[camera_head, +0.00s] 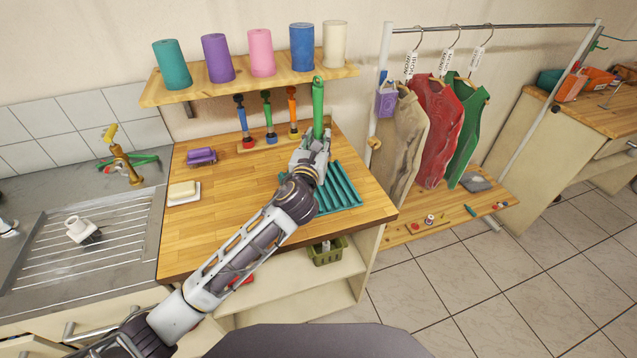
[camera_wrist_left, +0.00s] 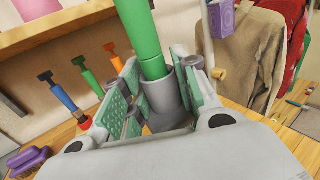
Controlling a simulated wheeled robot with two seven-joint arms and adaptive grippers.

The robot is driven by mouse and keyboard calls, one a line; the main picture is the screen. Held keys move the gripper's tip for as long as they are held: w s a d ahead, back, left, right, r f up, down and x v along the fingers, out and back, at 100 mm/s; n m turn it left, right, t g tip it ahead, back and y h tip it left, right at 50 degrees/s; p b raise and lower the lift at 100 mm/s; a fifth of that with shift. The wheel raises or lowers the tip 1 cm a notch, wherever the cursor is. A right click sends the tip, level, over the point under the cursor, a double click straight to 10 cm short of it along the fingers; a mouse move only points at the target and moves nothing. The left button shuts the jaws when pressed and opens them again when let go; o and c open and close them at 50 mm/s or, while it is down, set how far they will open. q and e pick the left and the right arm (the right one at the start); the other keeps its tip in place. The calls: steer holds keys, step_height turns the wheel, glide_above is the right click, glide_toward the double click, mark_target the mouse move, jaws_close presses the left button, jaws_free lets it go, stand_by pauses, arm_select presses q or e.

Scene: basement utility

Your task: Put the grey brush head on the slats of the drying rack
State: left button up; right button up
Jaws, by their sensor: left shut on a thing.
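My left gripper (camera_head: 315,152) is shut on a grey, socket-like piece, which I take to be the grey brush head (camera_wrist_left: 163,98). A long green handle (camera_head: 318,105) stands up out of its socket; the handle also shows in the wrist view (camera_wrist_left: 143,40). The underside of the grey piece is hidden by the fingers and palm. The drying rack (camera_head: 338,192), with teal slats, lies on the wooden worktop. My gripper is at its back left part, and my arm covers some of its left side. I cannot tell whether the held piece touches it. My right gripper is not in view.
Blue, green and orange tools (camera_head: 266,120) stand in a holder behind left. A purple brush (camera_head: 201,156) and a soap dish (camera_head: 184,193) are further left. A shelf (camera_head: 250,84) with coloured rolls hangs above. A white piece with dark bristles (camera_head: 80,230) lies on the drainer.

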arm_select(q)
steer(key=shift+s, duration=0.1)
steer(key=shift+f, duration=0.1)
step_height(320, 180, down, 5)
steer(key=shift+r+b, duration=0.1)
steer(key=shift+b, duration=0.35)
steer(key=shift+f, duration=1.15)
steer(key=shift+f+b, duration=0.45)
steer(key=shift+f, duration=1)
steer(key=o, duration=0.8)
steer(key=shift+c, duration=0.2)
steer(key=shift+o, duration=1.3)
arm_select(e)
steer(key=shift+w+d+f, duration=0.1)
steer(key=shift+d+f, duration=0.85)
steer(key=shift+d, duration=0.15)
